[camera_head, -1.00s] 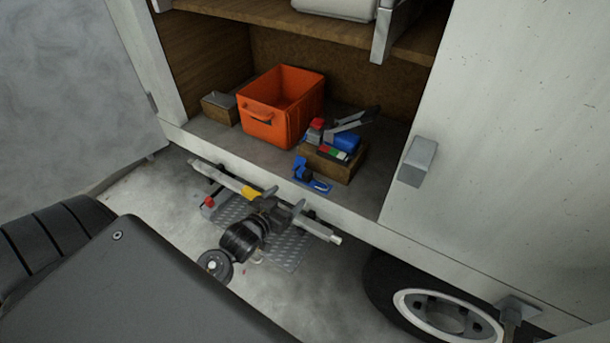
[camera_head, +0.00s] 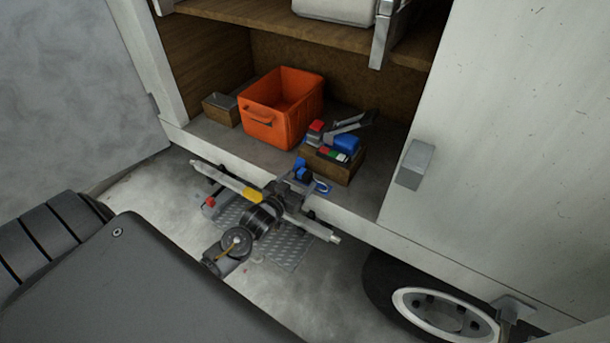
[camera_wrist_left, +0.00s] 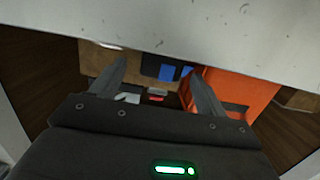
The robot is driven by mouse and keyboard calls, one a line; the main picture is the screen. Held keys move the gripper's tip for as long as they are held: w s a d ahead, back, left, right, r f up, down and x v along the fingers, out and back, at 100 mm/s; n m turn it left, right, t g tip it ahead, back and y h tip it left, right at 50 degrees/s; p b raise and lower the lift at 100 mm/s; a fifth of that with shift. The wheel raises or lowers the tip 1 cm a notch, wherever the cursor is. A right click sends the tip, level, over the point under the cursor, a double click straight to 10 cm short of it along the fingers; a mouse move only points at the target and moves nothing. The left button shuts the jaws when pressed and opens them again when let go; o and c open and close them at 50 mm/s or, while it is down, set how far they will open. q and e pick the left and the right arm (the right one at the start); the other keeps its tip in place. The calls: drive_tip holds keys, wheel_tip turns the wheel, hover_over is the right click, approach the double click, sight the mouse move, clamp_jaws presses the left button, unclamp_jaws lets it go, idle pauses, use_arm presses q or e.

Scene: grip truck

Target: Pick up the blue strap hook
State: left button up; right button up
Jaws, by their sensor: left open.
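The blue strap hook (camera_head: 303,171) sits at the front edge of the compartment floor, left of a small wooden tray. Its blue loop end (camera_head: 323,187) shows to the right, and my left gripper hides part of it. My left gripper (camera_head: 297,186) is open at the front sill, with its fingers right by the hook; I cannot tell whether they touch it. In the left wrist view two blue patches (camera_wrist_left: 167,72) show beyond the spread fingers; I cannot tell which of them is the hook. My right gripper is not in view.
The wooden tray (camera_head: 318,167) with red, green and blue items stands close behind the hook. An orange crate (camera_head: 262,128) and a small box (camera_head: 219,109) stand to the left. A shelf (camera_head: 270,14) hangs above. A step with a grey bar (camera_head: 225,179) lies below the sill.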

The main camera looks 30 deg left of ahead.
sight(301, 177)
use_arm(q)
drive_tip(key=w, duration=0.2)
drive_tip(key=w+p, duration=0.1)
drive_tip(key=w, duration=0.1)
drive_tip(key=shift+w+a+f, duration=0.1)
drive_tip(key=shift+a+f, duration=0.05)
drive_tip(key=shift+f, duration=0.2)
drive_tip(key=shift+c, duration=0.3)
drive_tip(key=c, duration=1.1)
drive_tip(key=shift+o, duration=0.2)
drive_tip(key=shift+r, duration=0.15)
